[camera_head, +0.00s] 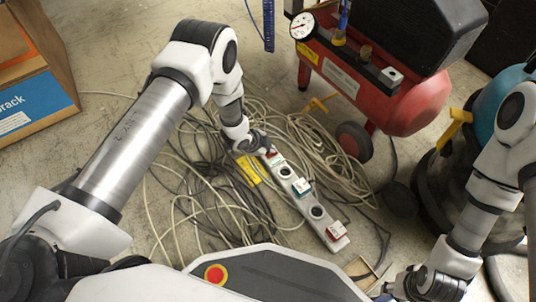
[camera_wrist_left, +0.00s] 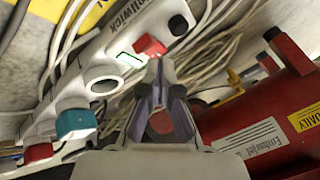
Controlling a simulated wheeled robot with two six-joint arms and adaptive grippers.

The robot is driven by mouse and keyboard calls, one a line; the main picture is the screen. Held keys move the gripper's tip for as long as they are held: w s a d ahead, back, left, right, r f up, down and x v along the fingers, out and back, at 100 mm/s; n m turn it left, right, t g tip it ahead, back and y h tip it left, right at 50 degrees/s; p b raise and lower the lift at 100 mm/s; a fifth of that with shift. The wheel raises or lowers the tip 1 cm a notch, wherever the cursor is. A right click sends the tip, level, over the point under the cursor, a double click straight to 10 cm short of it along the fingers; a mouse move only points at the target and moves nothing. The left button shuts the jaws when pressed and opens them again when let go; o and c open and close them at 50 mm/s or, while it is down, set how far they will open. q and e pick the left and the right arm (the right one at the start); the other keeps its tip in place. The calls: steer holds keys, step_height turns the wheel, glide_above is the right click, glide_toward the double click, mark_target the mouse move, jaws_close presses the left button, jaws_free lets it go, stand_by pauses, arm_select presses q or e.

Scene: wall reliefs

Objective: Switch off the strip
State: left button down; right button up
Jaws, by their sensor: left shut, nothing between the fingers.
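The white power strip (camera_head: 303,198) lies slantwise on the floor among loose cables. It has dark round sockets and coloured plugs or caps, and a small red switch (camera_head: 271,153) at its far end. In the left wrist view the strip (camera_wrist_left: 103,62) runs from top right to lower left, and the red switch (camera_wrist_left: 150,45) sits just beyond my fingertips. My left gripper (camera_head: 266,148) is shut and empty at the strip's far end; it also shows in the left wrist view (camera_wrist_left: 157,72). I cannot tell whether it touches the switch. My right gripper (camera_head: 392,289) is at the bottom edge, partly hidden.
Tangled grey cables (camera_head: 215,185) surround the strip. A red compressor (camera_head: 400,95) with a black wheel stands behind right. A teal and black machine (camera_head: 480,120) stands at the right. A cardboard box (camera_head: 35,85) is at the upper left. Bare floor lies between the box and cables.

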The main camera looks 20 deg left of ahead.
stand_by(0.3)
arm_select(q)
steer(key=shift+s+f, duration=0.1)
steer(key=shift+f, duration=0.35)
steer(key=shift+a+f+b, duration=0.1)
steer(key=shift+f+b, duration=0.2)
steer(key=shift+f, duration=0.1)
stand_by(0.4)
steer(key=shift+r+p, duration=0.7)
steer(key=shift+r, duration=0.15)
steer(key=r+p, duration=0.2)
steer(key=r, duration=0.1)
steer(key=w+d+r+p, duration=0.1)
steer(key=r+p, duration=0.1)
stand_by(0.3)
stand_by(0.4)
